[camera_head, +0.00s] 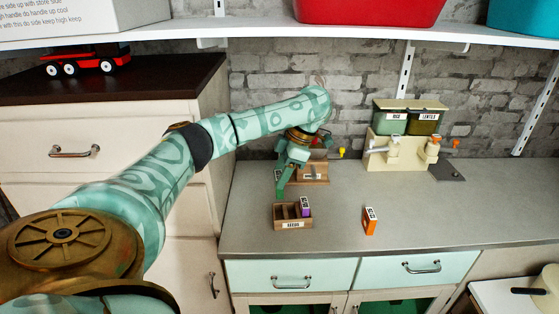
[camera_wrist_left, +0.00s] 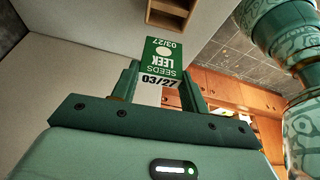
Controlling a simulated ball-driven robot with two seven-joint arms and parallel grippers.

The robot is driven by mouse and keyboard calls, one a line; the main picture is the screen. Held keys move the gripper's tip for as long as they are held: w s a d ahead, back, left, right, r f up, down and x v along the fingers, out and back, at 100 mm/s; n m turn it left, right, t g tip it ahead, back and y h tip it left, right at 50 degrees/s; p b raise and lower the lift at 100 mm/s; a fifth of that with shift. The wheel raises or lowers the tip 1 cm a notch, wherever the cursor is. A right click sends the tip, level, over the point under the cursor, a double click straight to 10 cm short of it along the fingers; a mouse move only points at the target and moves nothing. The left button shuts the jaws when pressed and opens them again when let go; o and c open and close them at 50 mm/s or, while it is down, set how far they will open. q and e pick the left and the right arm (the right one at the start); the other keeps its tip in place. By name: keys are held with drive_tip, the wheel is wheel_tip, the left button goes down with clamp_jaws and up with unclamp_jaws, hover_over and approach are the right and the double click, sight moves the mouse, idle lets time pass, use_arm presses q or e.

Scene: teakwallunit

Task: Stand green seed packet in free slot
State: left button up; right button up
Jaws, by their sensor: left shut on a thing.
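The green seed packet (camera_wrist_left: 163,58), printed "SEEDS LEEK 03/27", shows upside down in the left wrist view. My left gripper (camera_wrist_left: 160,88) is shut on it, with a finger at each side. In the head view my left gripper (camera_head: 287,180) is above the counter, behind the wooden seed box; I cannot pick out the packet clearly there. The seed box (camera_head: 293,225), labelled "SEEDS", has slots; a purple packet (camera_head: 306,208) stands in its right part, and the left part looks empty. My right gripper is not in view.
An orange packet (camera_head: 370,222) stands on the counter (camera_head: 430,215) right of the box. A wooden holder (camera_head: 318,173) is behind the gripper. A cream dispenser (camera_head: 400,150) stands at the back right. A white shelf (camera_head: 370,35) spans above. The counter's front right is clear.

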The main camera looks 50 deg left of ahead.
sight(282, 192)
use_arm(q)
wheel_tip(282, 192, down, 6)
drive_tip(key=b, duration=0.3)
drive_tip(key=shift+w+f+b, duration=0.1)
drive_tip(key=shift+f+b, duration=0.15)
drive_tip(key=shift+b, duration=0.1)
wheel_tip(282, 192, down, 4)
drive_tip(key=shift+r+b, duration=0.15)
drive_tip(key=shift+b, duration=1.1)
drive_tip(key=shift+r, duration=0.2)
drive_tip(key=o, duration=1)
drive_tip(key=shift+f, duration=0.1)
drive_tip(key=shift+c, duration=0.2)
drive_tip(key=p+v, duration=0.7)
drive_tip(key=v, duration=0.5)
